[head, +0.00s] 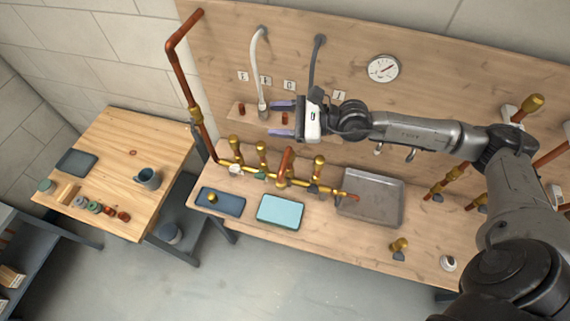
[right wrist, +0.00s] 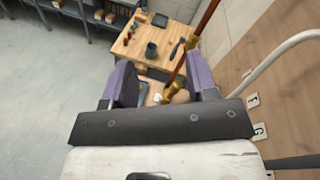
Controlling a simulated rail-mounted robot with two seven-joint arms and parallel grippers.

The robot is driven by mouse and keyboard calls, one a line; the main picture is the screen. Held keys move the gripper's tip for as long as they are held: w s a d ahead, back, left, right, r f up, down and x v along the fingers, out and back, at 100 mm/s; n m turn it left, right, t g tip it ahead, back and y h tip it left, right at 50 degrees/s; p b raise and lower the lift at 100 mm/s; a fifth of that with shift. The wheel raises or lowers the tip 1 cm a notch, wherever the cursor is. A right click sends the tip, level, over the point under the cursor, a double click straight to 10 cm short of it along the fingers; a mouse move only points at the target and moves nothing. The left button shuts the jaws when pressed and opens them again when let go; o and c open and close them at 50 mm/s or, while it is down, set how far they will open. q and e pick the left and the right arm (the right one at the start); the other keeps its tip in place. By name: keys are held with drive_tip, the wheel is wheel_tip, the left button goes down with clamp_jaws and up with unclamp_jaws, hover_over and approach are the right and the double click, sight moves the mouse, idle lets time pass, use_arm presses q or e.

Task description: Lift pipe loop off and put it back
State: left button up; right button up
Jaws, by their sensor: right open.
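A copper pipe loop (head: 286,163) stands up like an arch from the brass pipe run (head: 245,170) on the workbench. Brass valves (head: 262,150) stand to its left and right. My right gripper (head: 270,118) is open and empty, above and behind the loop, with its purple fingers pointing left in front of the wooden back panel. In the right wrist view the open fingers (right wrist: 160,82) frame a brass fitting (right wrist: 172,95) that lies beyond them, with nothing held. I cannot make out the loop in that view. My left gripper is not in view.
A grey tray (head: 372,210), a teal box (head: 280,211) and a dark blue tray (head: 220,203) sit on the bench. Grey hoses (head: 257,60) hang by the panel near my right gripper. A small shelf (head: 238,108) is just left. A tall copper pipe (head: 183,80) rises farther left.

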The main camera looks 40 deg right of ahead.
sight(286, 161)
drive_tip(key=s+d+f+n+g+h, duration=0.2)
drive_tip(key=d+f+n+g+h, duration=0.15)
drive_tip(key=f+n, duration=0.25)
drive_tip(key=s+d+f+n+g+h, duration=0.2)
drive_tip(key=d+f+n+g+h, duration=0.15)
drive_tip(key=f+n, duration=0.25)
drive_tip(key=x, duration=0.3)
drive_tip(key=p+x, duration=0.1)
drive_tip(key=x, duration=0.1)
drive_tip(key=p+x, duration=0.1)
drive_tip(key=x, duration=0.2)
drive_tip(key=shift+a+f, duration=0.3)
drive_tip(key=shift+a, duration=0.1)
drive_tip(key=shift+w+a+f+p, duration=0.15)
drive_tip(key=shift+w+f+p, duration=0.05)
drive_tip(key=shift+f+p, duration=0.15)
drive_tip(key=p+x, duration=0.1)
drive_tip(key=x, duration=0.2)
drive_tip(key=shift+w+a+f, duration=0.1)
drive_tip(key=shift+w+f, duration=0.2)
drive_tip(key=shift+f, duration=0.35)
clamp_jaws()
